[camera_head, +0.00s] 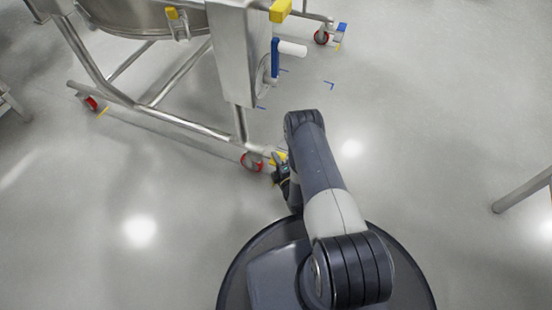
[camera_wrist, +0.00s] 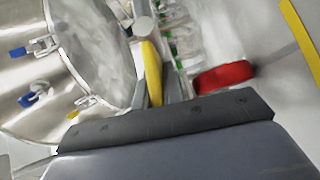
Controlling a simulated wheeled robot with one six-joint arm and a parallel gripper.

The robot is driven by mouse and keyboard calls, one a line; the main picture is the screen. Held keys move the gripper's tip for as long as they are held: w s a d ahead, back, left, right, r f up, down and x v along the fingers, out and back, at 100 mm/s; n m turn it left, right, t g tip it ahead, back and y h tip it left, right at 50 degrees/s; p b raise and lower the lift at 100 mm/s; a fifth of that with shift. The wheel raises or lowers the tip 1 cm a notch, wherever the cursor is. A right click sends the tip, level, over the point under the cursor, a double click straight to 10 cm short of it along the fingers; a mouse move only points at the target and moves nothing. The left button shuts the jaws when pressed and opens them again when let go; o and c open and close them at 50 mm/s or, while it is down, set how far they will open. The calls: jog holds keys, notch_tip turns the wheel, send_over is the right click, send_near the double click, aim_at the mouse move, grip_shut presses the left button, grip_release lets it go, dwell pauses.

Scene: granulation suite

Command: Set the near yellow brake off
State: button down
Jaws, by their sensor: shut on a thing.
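The near yellow brake (camera_head: 279,157) is a small pedal beside the near red caster wheel (camera_head: 252,162), at the foot of the steel bin frame. In the wrist view the brake (camera_wrist: 152,72) is a yellow bar between the grey fingers, left of the red wheel (camera_wrist: 222,77). My gripper (camera_head: 281,166) reaches the brake from below in the head view and is shut on it. The fingers' contact is partly hidden by the arm in the head view, and the pedal's exact tilt cannot be told.
The bin's tubular frame (camera_head: 180,126) and steel column (camera_head: 232,60) stand just beyond. A blue handle (camera_head: 275,57) sits on the column. Other casters show at far left (camera_head: 91,103) and back right (camera_head: 321,37). A steel leg (camera_head: 520,193) is at right. Floor between is clear.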

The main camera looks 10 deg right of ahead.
dwell(0.3)
jog(key=shift+r+m+g+p, duration=0.3)
jog(key=shift+r+g+p, duration=0.15)
jog(key=shift+p, duration=0.2)
jog(key=shift+w+r+m+g+p, duration=0.1)
jog(key=shift+m+g+p, duration=0.3)
jog(key=shift+m+g, duration=0.2)
jog(key=c, duration=1.5)
grip_release()
